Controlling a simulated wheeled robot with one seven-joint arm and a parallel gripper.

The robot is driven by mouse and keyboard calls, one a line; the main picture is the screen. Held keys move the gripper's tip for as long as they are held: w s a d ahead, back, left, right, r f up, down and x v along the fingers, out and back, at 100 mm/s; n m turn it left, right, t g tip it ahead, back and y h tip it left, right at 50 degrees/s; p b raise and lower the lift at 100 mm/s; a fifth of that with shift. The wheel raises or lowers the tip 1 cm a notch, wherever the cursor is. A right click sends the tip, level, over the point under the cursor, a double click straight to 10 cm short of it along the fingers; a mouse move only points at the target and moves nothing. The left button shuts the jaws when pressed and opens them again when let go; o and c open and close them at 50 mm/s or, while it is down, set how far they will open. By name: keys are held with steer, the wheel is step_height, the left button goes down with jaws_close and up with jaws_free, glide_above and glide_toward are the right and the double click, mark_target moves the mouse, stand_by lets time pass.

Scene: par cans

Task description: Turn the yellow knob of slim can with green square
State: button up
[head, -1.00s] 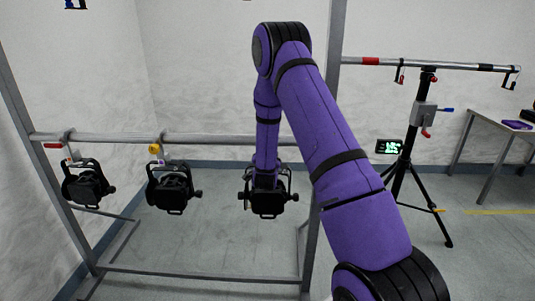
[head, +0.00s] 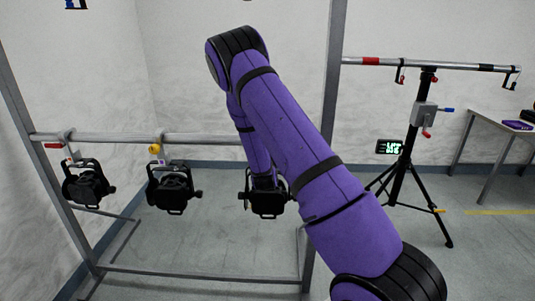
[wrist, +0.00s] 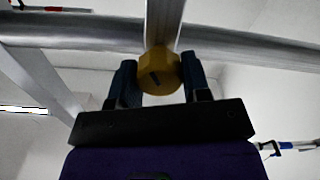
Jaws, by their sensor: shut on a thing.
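In the wrist view, a yellow faceted knob (wrist: 160,72) with a dark slot sits below the metal pipe. My gripper (wrist: 158,82) has one dark finger on each side of it and is shut on it. In the head view, my purple arm reaches to the rightmost black can (head: 267,204) on the rail and covers its top, so this knob and my fingertips are hidden there. I cannot make out a green square on this can.
The middle can (head: 172,192) hangs under another yellow knob (head: 155,148). The left can (head: 87,187) has a red handle (head: 53,146). All hang from a grey rail (head: 190,139). A black tripod (head: 403,170), a small display (head: 389,146) and a table (head: 500,122) stand right.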

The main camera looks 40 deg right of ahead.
steer(key=n, duration=0.5)
stand_by(0.5)
steer(key=o, duration=0.9)
steer(key=v, duration=1.1)
steer(key=shift+w+r, duration=0.1)
steer(key=shift+r, duration=0.05)
